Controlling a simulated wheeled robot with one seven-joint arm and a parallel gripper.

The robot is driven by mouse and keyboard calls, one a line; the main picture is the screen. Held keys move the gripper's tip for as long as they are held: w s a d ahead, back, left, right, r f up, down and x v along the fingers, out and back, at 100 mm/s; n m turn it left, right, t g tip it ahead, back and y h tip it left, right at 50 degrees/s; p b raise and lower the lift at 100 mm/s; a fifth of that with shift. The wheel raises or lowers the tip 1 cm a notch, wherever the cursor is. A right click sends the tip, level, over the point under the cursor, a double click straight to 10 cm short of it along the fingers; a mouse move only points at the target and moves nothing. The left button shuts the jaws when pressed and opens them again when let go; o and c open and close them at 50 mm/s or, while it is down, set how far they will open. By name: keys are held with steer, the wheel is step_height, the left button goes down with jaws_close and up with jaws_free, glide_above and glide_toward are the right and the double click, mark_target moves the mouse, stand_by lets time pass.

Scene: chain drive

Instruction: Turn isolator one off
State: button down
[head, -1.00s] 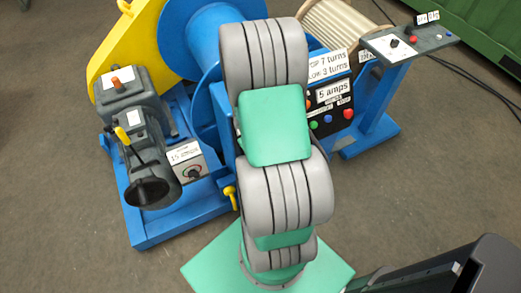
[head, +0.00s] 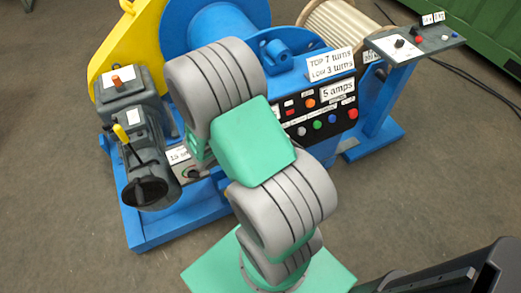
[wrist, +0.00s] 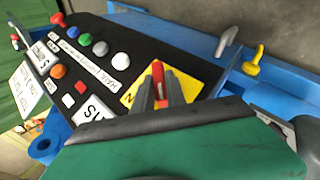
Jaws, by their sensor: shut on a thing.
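In the wrist view a red handle (wrist: 158,71) stands on a yellow plate (wrist: 131,94) at the end of a black control panel (wrist: 92,38). It looks like an isolator switch; I cannot read a number on it. My gripper (wrist: 161,92) is shut on the red handle, with one grey finger on each side. The fingers hide the handle's lower part and some of the plate. In the head view the black panel (head: 327,129) shows to the right of my arm, which hides the handle and my gripper.
Coloured buttons and white labels crowd the panel beside the handle. A yellow knob (wrist: 251,68) and a grey lever (wrist: 229,39) stand near the blue frame (wrist: 291,82). In the head view a grey motor (head: 150,180) is at left and a control stand (head: 415,45) at right.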

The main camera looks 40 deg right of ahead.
steer(key=shift+s, duration=0.1)
steer(key=c, duration=1.4)
jaws_free()
steer(key=shift+o, duration=0.2)
steer(key=v, duration=0.7)
steer(key=shift+a+r+p, duration=0.2)
steer(key=shift+r+p, duration=0.1)
steer(key=shift+p, duration=0.1)
